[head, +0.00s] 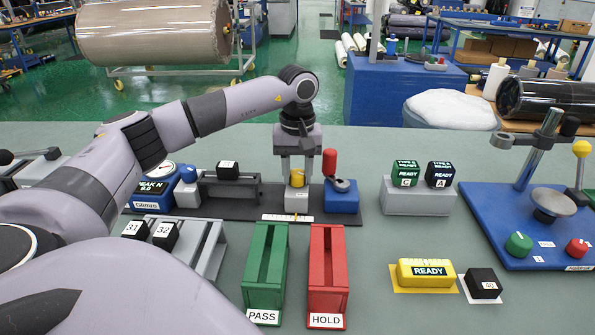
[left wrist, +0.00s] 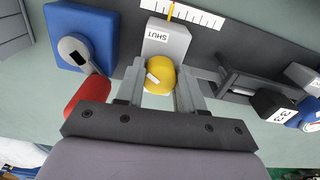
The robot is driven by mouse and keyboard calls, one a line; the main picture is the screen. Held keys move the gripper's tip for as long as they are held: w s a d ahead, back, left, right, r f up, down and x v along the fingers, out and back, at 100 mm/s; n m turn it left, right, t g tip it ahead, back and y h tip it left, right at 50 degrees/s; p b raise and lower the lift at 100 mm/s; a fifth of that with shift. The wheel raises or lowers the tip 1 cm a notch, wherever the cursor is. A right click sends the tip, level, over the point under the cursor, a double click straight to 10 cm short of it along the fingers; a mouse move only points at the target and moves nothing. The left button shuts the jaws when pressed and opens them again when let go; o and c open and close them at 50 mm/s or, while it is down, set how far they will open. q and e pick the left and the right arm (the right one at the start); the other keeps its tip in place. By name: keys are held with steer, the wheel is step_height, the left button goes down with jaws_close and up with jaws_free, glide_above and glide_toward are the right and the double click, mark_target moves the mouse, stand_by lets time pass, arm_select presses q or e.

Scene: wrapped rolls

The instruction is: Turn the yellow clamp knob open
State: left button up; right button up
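The yellow clamp knob (head: 297,177) sits on a small grey block (head: 297,200) on the dark fixture strip. In the left wrist view the round yellow knob (left wrist: 160,75) carries a small pale mark, and the grey block (left wrist: 166,40) is labelled what looks like SHUT. My left gripper (head: 297,172) points straight down over the knob. Its fingers (left wrist: 160,85) stand one on each side of the knob, very close to it. Whether they press on it cannot be told. My right gripper is not in view.
A red-handled lever on a blue base (head: 341,197) stands just right of the knob. A grey bracket with a black block (head: 228,171) is to its left. Green PASS (head: 265,270) and red HOLD (head: 328,270) bins stand in front.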

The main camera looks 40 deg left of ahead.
arm_select(q)
steer(key=shift+n, duration=0.4)
steer(key=shift+r+n+p, duration=0.1)
steer(key=shift+n+p, duration=0.55)
steer(key=shift+n, duration=0.35)
steer(key=n+p, duration=0.1)
steer(key=n, duration=0.1)
steer(key=shift+n, duration=0.3)
steer(key=n+p, duration=0.1)
steer(key=n, duration=0.5)
steer(key=shift+w+p, duration=0.15)
steer(key=shift+p, duration=0.2)
steer(key=n+p, duration=0.1)
steer(key=n, duration=0.5)
steer(key=shift+n, duration=0.4)
steer(key=n+p, duration=0.1)
steer(key=n, duration=0.4)
steer(key=shift+n+p, duration=0.3)
steer(key=shift+p, duration=0.05)
steer(key=o, duration=1)
